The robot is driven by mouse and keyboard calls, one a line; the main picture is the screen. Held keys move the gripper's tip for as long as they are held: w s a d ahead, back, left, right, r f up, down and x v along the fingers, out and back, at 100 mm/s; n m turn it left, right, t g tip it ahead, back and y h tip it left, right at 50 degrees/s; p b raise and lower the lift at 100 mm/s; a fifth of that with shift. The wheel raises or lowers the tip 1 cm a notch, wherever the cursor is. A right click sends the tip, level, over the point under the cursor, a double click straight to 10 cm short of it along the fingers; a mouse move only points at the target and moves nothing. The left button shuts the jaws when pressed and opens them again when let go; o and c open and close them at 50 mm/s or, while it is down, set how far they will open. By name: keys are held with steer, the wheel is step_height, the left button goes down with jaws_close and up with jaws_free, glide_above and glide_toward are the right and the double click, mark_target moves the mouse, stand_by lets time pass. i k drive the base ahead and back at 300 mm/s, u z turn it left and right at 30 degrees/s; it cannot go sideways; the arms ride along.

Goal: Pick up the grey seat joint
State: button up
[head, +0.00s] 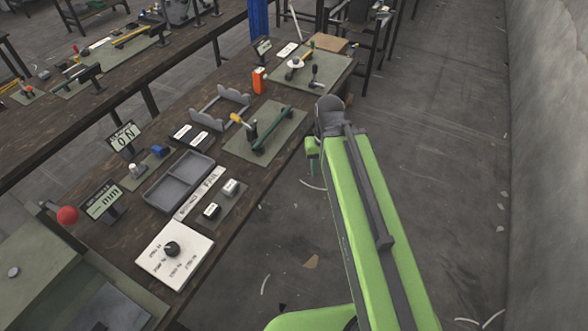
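No part is clearly marked as the grey seat joint. Another small grey-white piece (136,171) sits farther left on a second mat, near a blue block (158,151). I cannot tell which of these, if either, is the seat joint. My green arm reaches up on the right, beyond the bench's front edge. Its far end (330,113) is a dark joint; the gripper fingers do not show. The arm is apart from both grey pieces.
A lever fixture stands on a green mat (264,134). Display stands (124,138) line the back. A red-knobbed press (67,215) is at left. Open floor lies right.

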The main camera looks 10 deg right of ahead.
mark_target(230, 186)
steer(key=z, duration=1.05)
steer(key=k, duration=2.7)
steer(key=u, duration=0.9)
steer(key=i, duration=1)
